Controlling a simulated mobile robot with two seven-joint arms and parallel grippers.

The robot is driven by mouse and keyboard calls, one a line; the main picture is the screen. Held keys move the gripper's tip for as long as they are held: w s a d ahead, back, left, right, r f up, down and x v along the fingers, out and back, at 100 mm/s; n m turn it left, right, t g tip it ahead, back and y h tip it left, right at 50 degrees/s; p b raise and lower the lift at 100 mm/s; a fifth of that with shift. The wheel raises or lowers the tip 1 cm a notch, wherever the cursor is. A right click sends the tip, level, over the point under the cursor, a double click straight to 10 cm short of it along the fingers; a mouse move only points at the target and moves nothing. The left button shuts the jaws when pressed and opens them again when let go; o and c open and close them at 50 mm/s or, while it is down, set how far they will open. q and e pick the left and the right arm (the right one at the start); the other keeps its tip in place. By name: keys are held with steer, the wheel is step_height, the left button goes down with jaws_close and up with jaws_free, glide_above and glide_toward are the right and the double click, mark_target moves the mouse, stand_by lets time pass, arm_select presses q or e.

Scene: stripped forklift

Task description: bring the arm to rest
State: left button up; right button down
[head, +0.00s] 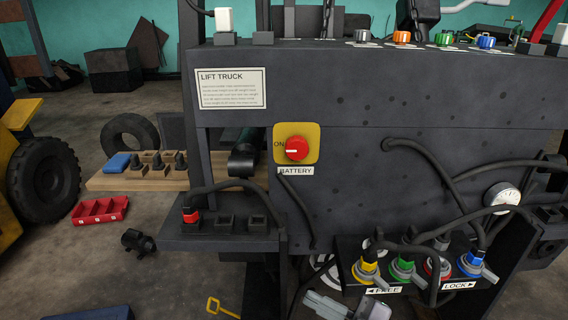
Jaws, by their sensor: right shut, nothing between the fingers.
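My right gripper (328,304) shows at the bottom edge, below the coloured connectors. It is shut and empty, and the picture edge cuts it off. It appears apart from the truck's panel. The dark lift truck body (400,95) fills the middle and right, with a LIFT TRUCK label (231,89) and a red battery knob (297,148) on a yellow plate.
Coloured connectors (403,267) with black cables stick out low on the right. A socket shelf (222,231) juts out left of them. A wooden board (140,178), a red tray (100,210) and a yellow key-like piece (221,307) lie further left.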

steer(key=s+d+f+m+t+h, duration=0.3)
steer(key=d+f+m+t+h, duration=0.2)
steer(key=d+f+m+h, duration=0.65)
steer(key=s+d+f+m+g+h, duration=0.2)
steer(key=s+f+m+g, duration=0.2)
steer(key=s+f+m, duration=0.2)
steer(key=s+f, duration=0.2)
steer(key=s, duration=0.2)
steer(key=shift+d+h, duration=0.25)
steer(key=shift+h, duration=0.1)
